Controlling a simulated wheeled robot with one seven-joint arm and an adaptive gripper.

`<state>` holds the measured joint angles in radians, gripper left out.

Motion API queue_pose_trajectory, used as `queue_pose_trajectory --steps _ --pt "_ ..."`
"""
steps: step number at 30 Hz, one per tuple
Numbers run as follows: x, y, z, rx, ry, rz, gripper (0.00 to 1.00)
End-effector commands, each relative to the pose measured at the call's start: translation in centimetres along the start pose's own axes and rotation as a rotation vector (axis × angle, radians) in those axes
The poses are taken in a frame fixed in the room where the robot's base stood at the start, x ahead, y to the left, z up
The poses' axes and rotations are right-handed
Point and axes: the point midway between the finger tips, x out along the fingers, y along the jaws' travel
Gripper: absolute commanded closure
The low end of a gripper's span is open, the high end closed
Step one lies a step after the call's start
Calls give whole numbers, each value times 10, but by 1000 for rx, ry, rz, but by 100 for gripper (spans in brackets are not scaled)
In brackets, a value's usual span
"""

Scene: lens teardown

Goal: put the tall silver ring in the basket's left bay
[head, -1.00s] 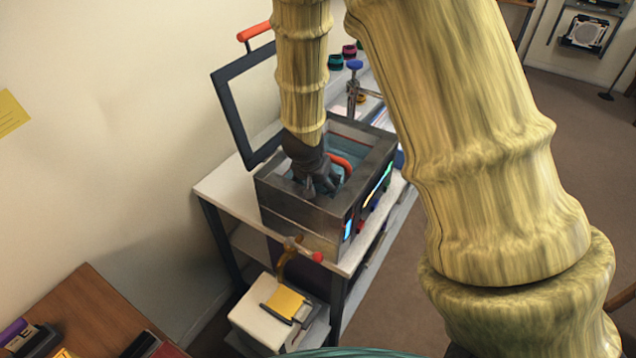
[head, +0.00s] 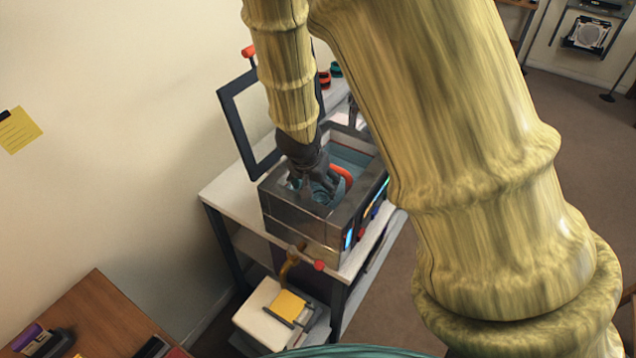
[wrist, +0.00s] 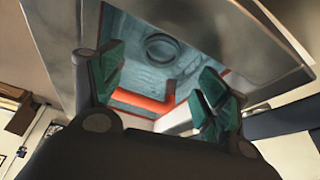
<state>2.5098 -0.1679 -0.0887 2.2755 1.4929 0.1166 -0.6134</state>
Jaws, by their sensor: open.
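The open metal tank (head: 300,226) stands on the bench, with a teal interior that also shows in the wrist view (wrist: 125,45). A bent orange-red handle (head: 343,174) crosses the interior and shows in the wrist view (wrist: 140,101). A dark grey ring (wrist: 163,47) lies inside, beyond my fingertips; I cannot tell whether it is the tall silver ring or which bay it is in. The basket's divider is not clear. My gripper (head: 314,190) is over the tank's near part. Its fingers (wrist: 160,76) are apart, with nothing seen held between them.
The tank's dark-framed lid (head: 240,125) stands open on the left, close to my arm. A brown tap-like part with a red knob (head: 319,265) is at the bench's front edge. Below is a white box (head: 262,319). The tank walls surround my gripper.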

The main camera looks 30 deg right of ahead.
Motion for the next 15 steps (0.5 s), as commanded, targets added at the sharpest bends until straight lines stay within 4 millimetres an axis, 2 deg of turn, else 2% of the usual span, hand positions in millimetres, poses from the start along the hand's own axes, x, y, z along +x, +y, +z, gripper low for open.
queue_pose_trajectory --steps 1,6,15 --pt "-13 0 -2 -1 2 0 25" --pt "-31 0 -2 1 2 -1 25" --pt "-45 -1 -1 -1 2 -1 25"
